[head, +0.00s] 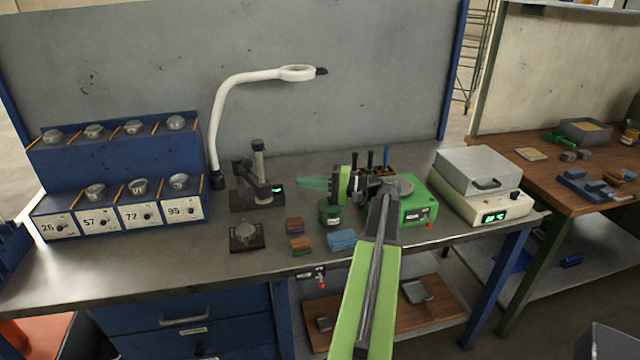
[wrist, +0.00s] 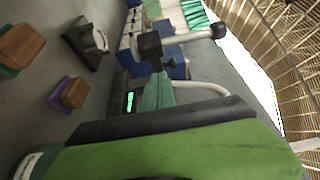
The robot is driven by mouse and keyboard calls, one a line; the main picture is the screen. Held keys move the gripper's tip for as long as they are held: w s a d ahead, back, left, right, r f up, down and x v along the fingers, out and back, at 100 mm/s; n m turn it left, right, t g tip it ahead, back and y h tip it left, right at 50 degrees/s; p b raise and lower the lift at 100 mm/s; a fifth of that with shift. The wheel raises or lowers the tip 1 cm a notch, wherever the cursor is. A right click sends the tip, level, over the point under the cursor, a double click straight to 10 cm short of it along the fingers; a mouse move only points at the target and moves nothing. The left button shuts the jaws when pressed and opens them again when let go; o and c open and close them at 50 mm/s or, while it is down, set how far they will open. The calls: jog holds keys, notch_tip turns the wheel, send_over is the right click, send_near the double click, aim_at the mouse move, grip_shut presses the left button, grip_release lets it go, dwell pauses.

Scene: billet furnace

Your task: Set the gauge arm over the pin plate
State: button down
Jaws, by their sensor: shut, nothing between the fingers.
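The gauge stand (head: 259,160) is a dark post on a dark base with a small green display, left of centre on the bench. Its gauge arm (head: 262,188) sits low on the post; its exact heading is hard to tell. The stand shows sideways in the wrist view (wrist: 150,46). A dark plate with a round silver piece (head: 246,236), perhaps the pin plate, lies in front of the stand; it also shows in the wrist view (wrist: 95,38). My gripper (head: 302,183) has its green fingers together, empty, right of the stand and apart from it. The fingers show in the wrist view (wrist: 158,90).
Wood-topped blocks (head: 298,235) and a blue block (head: 342,240) lie in front of my gripper. A white lamp (head: 235,85) arches above the stand. A blue rack (head: 120,180) stands left. A green box (head: 418,208) and a lidded heater (head: 484,190) stand right.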

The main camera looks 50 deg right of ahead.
jog(key=w+a, duration=0.3)
jog(key=a, duration=0.2)
jog(key=shift+w, duration=0.4)
